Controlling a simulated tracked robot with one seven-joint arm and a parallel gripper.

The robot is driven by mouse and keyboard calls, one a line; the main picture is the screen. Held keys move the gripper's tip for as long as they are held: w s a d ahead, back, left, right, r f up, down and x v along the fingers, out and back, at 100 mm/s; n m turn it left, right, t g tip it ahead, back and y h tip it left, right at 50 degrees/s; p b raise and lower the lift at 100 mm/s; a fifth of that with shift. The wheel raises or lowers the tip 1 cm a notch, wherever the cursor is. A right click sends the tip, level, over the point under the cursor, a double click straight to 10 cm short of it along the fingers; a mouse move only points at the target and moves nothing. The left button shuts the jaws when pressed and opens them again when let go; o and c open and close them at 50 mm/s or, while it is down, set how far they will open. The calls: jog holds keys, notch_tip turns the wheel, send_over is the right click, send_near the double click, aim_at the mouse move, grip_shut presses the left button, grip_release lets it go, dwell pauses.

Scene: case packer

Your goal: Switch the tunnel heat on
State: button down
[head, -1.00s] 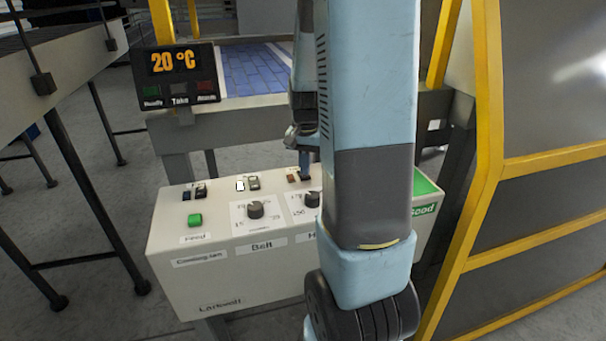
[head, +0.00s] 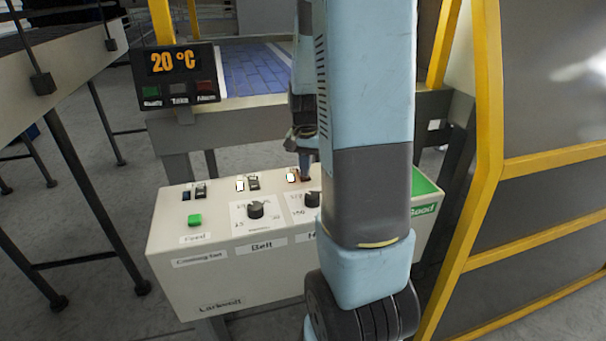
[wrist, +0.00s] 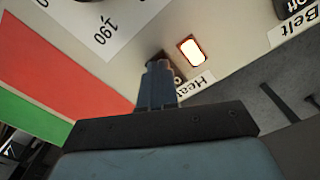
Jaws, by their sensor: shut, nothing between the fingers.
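The control box (head: 225,285) stands in front of the machine, with a row of lamps and switches along its top. The heat lamp (head: 292,175) glows white with an orange rim; it also shows lit in the wrist view (wrist: 191,51), near the "Heat" label (wrist: 193,90). My gripper (wrist: 158,66) is shut and empty, its fingertips at the heat switch beside that lamp. The fingertips cover most of the switch, so its position and any contact cannot be told. In the head view my arm hides part of the box.
The belt lamp (head: 240,184) is lit white. The belt knob (head: 256,209) and the heat knob (head: 312,199) stand up from the panel close by. A green button (head: 194,220) sits at left. A yellow guard frame (head: 490,180) rises at right.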

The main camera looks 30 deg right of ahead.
notch_tip(320, 180, up, 7)
jog(key=shift+f, duration=0.15)
dwell(0.7)
dwell(0.5)
jog(key=s+a+r+n+t, duration=0.5)
jog(key=s+a+r+n, duration=0.4)
jog(key=s+a+r, duration=0.5)
jog(key=s+a, duration=0.2)
jog(key=s, duration=0.1)
jog(key=shift+a+r+t, duration=0.15)
jog(key=shift+r+t, duration=0.05)
jog(key=shift+t, duration=0.1)
